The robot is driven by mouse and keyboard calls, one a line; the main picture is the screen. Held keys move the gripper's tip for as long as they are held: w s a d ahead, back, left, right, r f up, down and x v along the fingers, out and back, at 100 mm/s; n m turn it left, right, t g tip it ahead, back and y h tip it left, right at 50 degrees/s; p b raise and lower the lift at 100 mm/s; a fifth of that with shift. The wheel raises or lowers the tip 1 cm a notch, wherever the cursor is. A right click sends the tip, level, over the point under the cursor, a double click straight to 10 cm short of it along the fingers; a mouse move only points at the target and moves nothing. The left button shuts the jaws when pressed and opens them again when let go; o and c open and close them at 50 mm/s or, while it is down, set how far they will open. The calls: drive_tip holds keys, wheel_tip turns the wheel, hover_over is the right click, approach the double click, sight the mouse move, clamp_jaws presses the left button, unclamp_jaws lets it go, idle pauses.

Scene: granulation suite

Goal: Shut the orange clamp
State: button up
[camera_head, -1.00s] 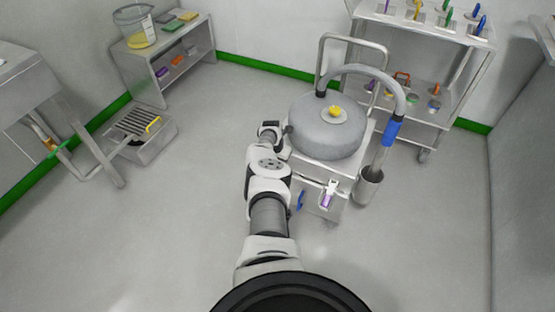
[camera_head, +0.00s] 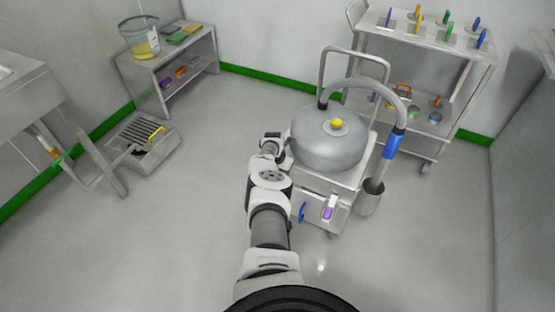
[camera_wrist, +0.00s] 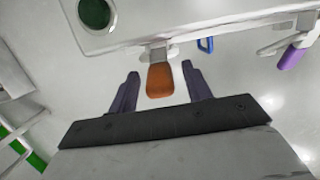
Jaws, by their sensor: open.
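In the wrist view the orange clamp (camera_wrist: 160,80) shows as an orange handle on a light metal bracket at the edge of the cart. My gripper (camera_wrist: 160,78) is open, with one dark finger on each side of the orange handle. The handle lies between the fingertips, with a gap visible on both sides. In the head view my arm reaches to the left side of the cart. The orange clamp and my fingers are hidden there.
The cart (camera_head: 318,182) carries a grey domed vessel (camera_head: 325,152) with a yellow knob. A purple-handled clamp (camera_wrist: 291,57) and a blue handle (camera_wrist: 206,45) are on the cart's right part in the wrist view. A shelf rack (camera_head: 440,45) stands behind.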

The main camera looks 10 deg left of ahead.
drive_tip(key=d+p+v, duration=0.1)
drive_tip(key=p+v, duration=1)
drive_tip(key=v, duration=0.2)
drive_tip(key=shift+a, duration=0.5)
